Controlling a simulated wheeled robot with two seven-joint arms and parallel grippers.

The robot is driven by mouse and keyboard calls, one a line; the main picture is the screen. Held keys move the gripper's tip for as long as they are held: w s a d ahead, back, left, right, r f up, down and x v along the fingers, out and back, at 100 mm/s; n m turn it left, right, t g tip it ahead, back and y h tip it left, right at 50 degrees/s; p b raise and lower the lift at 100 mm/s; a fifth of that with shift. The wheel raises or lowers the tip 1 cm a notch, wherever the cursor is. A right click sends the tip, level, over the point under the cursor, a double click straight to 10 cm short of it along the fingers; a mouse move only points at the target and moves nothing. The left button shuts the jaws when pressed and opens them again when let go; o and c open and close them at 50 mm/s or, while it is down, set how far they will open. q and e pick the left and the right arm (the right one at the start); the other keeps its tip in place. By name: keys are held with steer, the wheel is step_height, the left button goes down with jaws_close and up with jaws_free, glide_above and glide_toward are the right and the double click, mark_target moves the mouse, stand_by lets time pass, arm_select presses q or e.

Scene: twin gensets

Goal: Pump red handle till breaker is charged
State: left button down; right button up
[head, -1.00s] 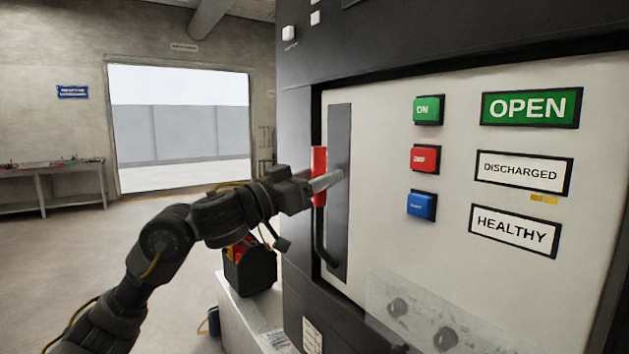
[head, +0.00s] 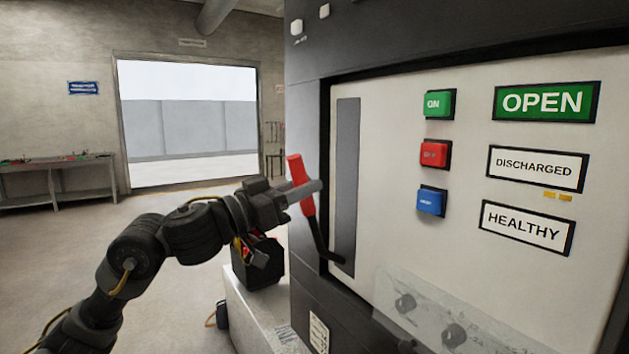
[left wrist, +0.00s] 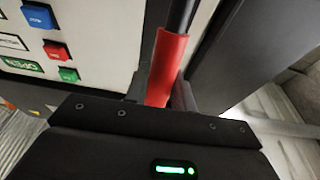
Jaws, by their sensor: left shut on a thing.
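The red handle (head: 300,184) is a red grip on a black lever that pivots low in a dark vertical slot plate (head: 347,180) on the breaker's pale front panel. The lever is tilted out from the slot, toward the left. My left gripper (head: 305,190) is shut on the red grip. In the left wrist view the red grip (left wrist: 166,68) stands between the fingers, with the black lever beyond it. The breaker's indicator window (head: 538,168) reads DISCHARGED. Another window (head: 545,101) reads OPEN on green. My right gripper is not in view.
Green (head: 437,103), red (head: 433,153) and blue (head: 431,201) push-buttons sit right of the slot. A HEALTHY label (head: 526,228) is below the other windows. A clear cover (head: 430,310) is at the lower panel. A dark bin (head: 262,265) stands on a pale box below my left arm.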

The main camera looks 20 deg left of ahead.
arm_select(q)
steer(key=s+a+f+b, duration=0.4)
steer(key=s+a+f, duration=0.1)
steer(key=f, duration=0.3)
steer(key=shift+s, duration=0.55)
